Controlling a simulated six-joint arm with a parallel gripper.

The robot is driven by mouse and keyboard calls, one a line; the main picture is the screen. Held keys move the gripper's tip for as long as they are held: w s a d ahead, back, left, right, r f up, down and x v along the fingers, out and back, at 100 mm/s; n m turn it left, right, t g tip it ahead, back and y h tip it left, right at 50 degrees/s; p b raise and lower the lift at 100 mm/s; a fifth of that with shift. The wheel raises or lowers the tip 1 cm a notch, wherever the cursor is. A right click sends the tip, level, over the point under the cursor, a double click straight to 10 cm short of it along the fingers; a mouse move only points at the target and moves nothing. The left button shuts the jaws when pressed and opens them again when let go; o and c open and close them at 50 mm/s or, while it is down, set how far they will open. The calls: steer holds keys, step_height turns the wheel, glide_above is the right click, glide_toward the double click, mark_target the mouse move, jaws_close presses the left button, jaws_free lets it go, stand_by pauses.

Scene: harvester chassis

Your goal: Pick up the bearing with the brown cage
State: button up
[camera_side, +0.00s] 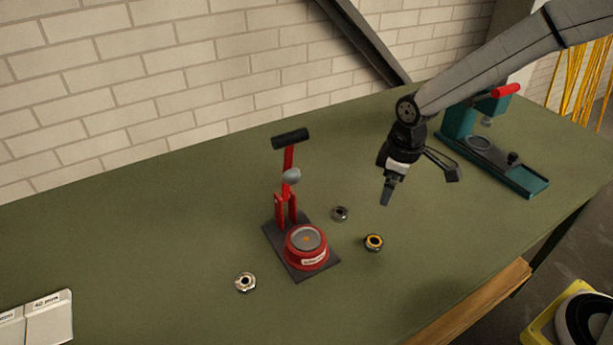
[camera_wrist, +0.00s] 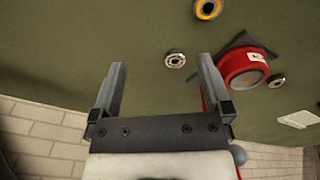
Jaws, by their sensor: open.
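Three small ring bearings lie flat on the green table. One bearing (camera_side: 374,242) has an orange-yellow ring inside a metal rim, the colour closest to brown; it also shows at the top edge of the wrist view (camera_wrist: 207,8). A grey metal bearing (camera_side: 341,213) lies left of it, seen in the wrist view too (camera_wrist: 175,60). A silver bearing (camera_side: 245,282) lies left of the red press and shows small in the wrist view (camera_wrist: 277,82). My gripper (camera_side: 420,185) is open and empty, above the table, up and right of the orange-yellow bearing. Its fingers (camera_wrist: 162,63) are wide apart.
A red press (camera_side: 306,258) on a dark base stands beside the bearings, its lever raised. A teal press (camera_side: 500,170) stands at the right behind my gripper. Light labelled boxes (camera_side: 48,318) sit at the left front. The table between the bearings and the teal press is clear.

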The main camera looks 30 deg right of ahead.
mark_target(339, 212)
steer(key=w+a+f+n, duration=0.1)
steer(key=w+a+n, duration=0.2)
steer(key=w+a, duration=0.1)
steer(key=w, duration=0.1)
steer(key=w+a+f+n+g, duration=0.1)
steer(key=w+a+n, duration=0.1)
steer(key=shift+w+a+f+n, duration=0.3)
steer(key=shift+a, duration=0.05)
steer(key=shift+f, duration=0.15)
steer(key=shift+f, duration=1.2)
steer(key=shift+f, duration=0.1)
steer(key=shift+s+f, duration=0.1)
steer(key=shift+f, duration=2.4)
